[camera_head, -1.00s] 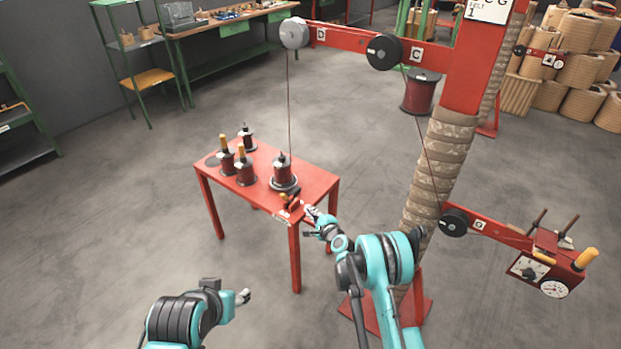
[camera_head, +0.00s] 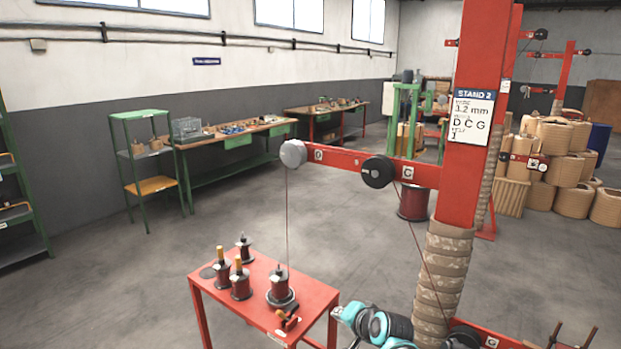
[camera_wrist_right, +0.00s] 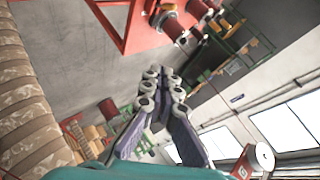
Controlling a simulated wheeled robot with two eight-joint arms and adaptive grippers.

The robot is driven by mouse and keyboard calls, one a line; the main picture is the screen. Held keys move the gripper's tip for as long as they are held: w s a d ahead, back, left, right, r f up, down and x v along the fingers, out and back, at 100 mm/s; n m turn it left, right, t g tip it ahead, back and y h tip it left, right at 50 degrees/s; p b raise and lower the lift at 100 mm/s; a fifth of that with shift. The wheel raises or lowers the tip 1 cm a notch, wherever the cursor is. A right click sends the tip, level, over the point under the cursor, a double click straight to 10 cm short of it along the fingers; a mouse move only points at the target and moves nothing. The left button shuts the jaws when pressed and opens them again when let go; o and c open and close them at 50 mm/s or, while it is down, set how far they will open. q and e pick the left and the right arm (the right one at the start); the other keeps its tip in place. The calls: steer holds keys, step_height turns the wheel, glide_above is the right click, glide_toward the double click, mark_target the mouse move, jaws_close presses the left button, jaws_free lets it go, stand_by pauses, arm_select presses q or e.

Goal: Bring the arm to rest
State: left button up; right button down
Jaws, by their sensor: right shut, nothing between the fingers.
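My right arm (camera_head: 378,325) shows at the bottom of the head view, just right of the red table (camera_head: 215,284) and beside the wrapped post. In the right wrist view my right gripper (camera_wrist_right: 164,76) is shut and empty, with its fingertips together. It is apart from the table, which shows at the top of that view (camera_wrist_right: 128,38). My left gripper is out of the head view.
The red winding stand's post (camera_head: 470,130) rises close to my right arm, its lower part wrapped (camera_head: 440,280). A wire runs down to a spool (camera_head: 280,285) on the table, near several other spools. Open floor (camera_head: 110,290) lies left of the table.

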steer(key=s+d+f+n+g+h, duration=0.1)
steer(key=s+d, duration=0.4)
steer(key=s, duration=0.9)
steer(key=s+d+f+n+g+h, duration=0.1)
steer(key=s+d+n, duration=0.4)
steer(key=s, duration=1)
steer(key=shift+d+n+g+h, duration=0.15)
steer(key=shift+n+g+h, duration=0.4)
steer(key=shift+h, duration=0.55)
